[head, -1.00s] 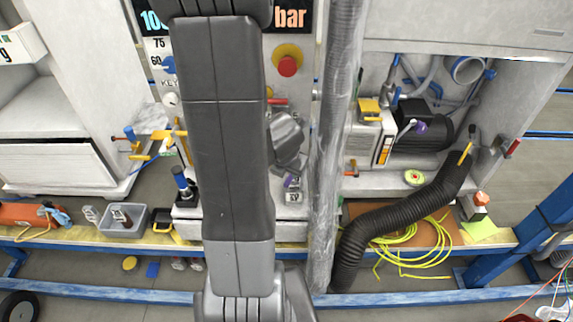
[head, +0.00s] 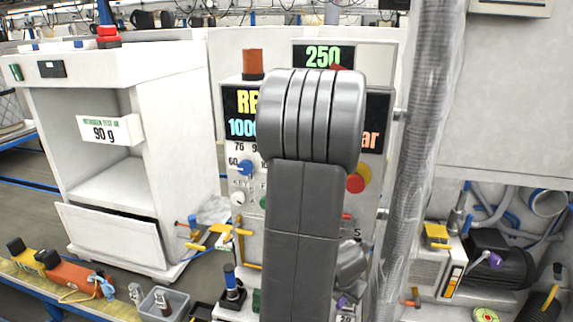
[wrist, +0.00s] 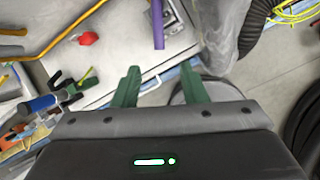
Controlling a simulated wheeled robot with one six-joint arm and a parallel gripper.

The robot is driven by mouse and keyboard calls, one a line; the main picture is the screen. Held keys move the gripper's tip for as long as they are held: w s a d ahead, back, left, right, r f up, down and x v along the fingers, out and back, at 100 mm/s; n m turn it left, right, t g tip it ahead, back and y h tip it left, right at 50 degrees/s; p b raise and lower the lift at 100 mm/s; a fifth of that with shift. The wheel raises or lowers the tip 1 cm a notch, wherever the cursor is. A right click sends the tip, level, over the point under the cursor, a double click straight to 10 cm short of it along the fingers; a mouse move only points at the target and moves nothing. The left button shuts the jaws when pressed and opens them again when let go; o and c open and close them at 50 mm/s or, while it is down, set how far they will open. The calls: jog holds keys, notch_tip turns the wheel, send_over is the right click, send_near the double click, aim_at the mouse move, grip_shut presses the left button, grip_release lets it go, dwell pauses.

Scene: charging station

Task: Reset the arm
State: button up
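My gripper (wrist: 160,88) shows in the wrist view with two green fingers spread apart. The gripper itself is hidden in the head view. The station's green "250" display (head: 322,56) shows above the arm, and a red knob (head: 355,183) shows just right of it.
A white cabinet (head: 180,130) with a "90 g" label stands at left. A wrapped hose (head: 415,150) runs vertically right of my arm. A grey bin (head: 165,303) and an orange tool (head: 75,275) lie on the bench at lower left. A purple rod (wrist: 158,25) shows in the wrist view.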

aim_at(341, 304)
jog(key=b+x, duration=0.6)
jog(key=x, duration=0.4)
jog(key=shift+w+f+b, duration=0.1)
jog(key=shift+f+b, duration=0.05)
jog(key=shift+b, duration=0.25)
jog(key=p+v, duration=1.1)
jog(key=v, duration=0.3)
jog(key=b+x, duration=1.1)
jog(key=x, duration=0.3)
jog(key=shift+f, duration=0.25)
jog(key=shift+w+a+b, duration=0.15)
jog(key=shift+w+b, duration=0.1)
jog(key=shift+b, duration=0.4)
jog(key=shift+w+a+r+m+h+b, duration=0.3)
jog(key=shift+a+m+b, duration=0.1)
jog(key=shift+m+b, duration=0.45)
